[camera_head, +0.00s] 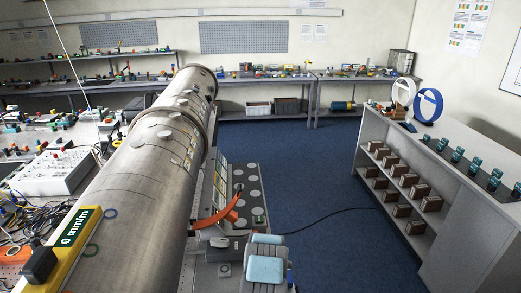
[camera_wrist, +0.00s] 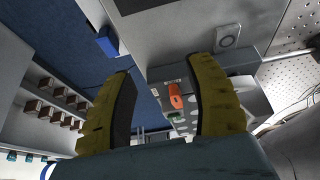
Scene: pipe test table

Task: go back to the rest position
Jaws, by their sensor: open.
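My gripper (camera_wrist: 162,66) shows in the wrist view with its two yellow-and-black fingers spread wide apart. Nothing is held between them. Behind the gap lie a grey surface and an orange part (camera_wrist: 176,97), apart from the fingers as far as I can tell. In the head view I cannot make out my gripper's fingers. A large metal pipe (camera_head: 158,150) runs from the bottom left up to the centre. A yellow-and-green gauge (camera_head: 75,234) marked "0 mm/m" sits on its near end.
A grey shelf unit (camera_head: 476,224) with several brown boxes stands on the right. Benches with small parts line the back wall. A cluttered table (camera_head: 30,139) lies left of the pipe. The blue floor (camera_head: 312,172) between pipe and shelf is clear except for a black cable (camera_head: 325,217).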

